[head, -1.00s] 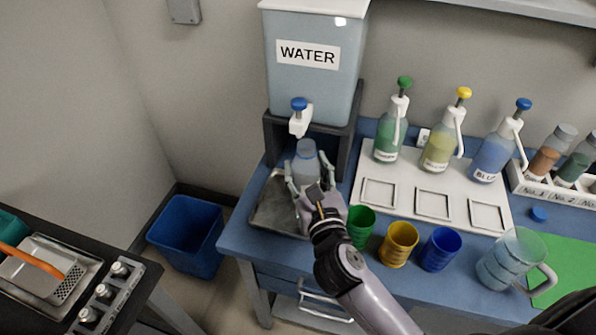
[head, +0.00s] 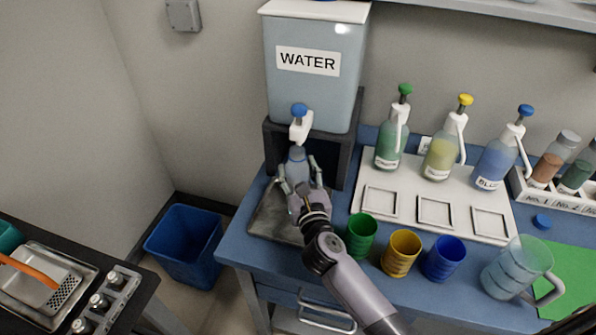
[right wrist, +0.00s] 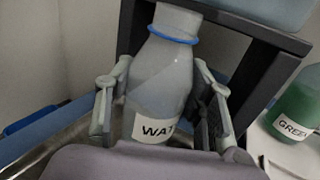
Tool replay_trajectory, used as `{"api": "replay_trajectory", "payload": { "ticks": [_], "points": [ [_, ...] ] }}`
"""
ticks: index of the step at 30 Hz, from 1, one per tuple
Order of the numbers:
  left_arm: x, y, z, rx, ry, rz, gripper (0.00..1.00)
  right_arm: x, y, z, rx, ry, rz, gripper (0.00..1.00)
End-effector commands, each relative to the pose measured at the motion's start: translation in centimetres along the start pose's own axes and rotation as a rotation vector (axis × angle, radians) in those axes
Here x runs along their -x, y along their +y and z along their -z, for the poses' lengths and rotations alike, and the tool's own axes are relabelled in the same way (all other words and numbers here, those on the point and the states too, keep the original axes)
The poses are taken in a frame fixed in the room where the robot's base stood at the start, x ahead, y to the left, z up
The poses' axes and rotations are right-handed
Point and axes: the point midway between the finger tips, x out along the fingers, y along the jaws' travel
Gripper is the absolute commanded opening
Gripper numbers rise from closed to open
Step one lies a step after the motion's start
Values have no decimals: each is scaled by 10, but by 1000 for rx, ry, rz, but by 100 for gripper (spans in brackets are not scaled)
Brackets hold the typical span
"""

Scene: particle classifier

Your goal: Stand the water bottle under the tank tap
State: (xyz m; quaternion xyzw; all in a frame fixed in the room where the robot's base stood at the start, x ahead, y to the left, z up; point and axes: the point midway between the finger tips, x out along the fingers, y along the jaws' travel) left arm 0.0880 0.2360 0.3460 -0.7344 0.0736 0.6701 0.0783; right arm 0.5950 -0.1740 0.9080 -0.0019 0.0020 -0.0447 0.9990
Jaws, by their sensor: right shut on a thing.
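The water tank (head: 312,90) stands on a dark stand at the back. Its white tap with a blue knob (head: 300,122) points down over a metal tray (head: 268,222). My right gripper (head: 301,186) is shut on the water bottle (head: 296,158), one finger on each side. The bottle looks close below the tap in the head view. In the right wrist view the bottle (right wrist: 163,80) shows a blue ring at its neck and a partly hidden "WAT" label. Its base is hidden, so I cannot tell whether it touches the tray. My left gripper is out of view.
Green (head: 361,235), yellow (head: 400,250) and blue (head: 443,258) cups stand right of my arm. Pump bottles stand on a white board (head: 455,222). A clear jug (head: 515,268) is at the right. A blue bin (head: 185,245) is on the floor at left.

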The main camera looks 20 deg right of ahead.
Motion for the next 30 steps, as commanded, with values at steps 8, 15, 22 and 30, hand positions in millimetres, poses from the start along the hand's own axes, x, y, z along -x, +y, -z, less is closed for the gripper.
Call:
{"api": "replay_trajectory", "payload": {
  "ticks": [8, 15, 22, 30],
  "points": [
    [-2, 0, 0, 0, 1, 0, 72, 0, 0, 1, -1, -2, 0, 21],
    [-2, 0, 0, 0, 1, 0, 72, 0, 0, 2, -1, -1, 0, 60],
    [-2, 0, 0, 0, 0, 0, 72, 0, 0, 2, -1, -1, 0, 69],
    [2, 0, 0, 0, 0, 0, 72, 2, 0, -2, 0, -1, 0, 69]
  ]
}}
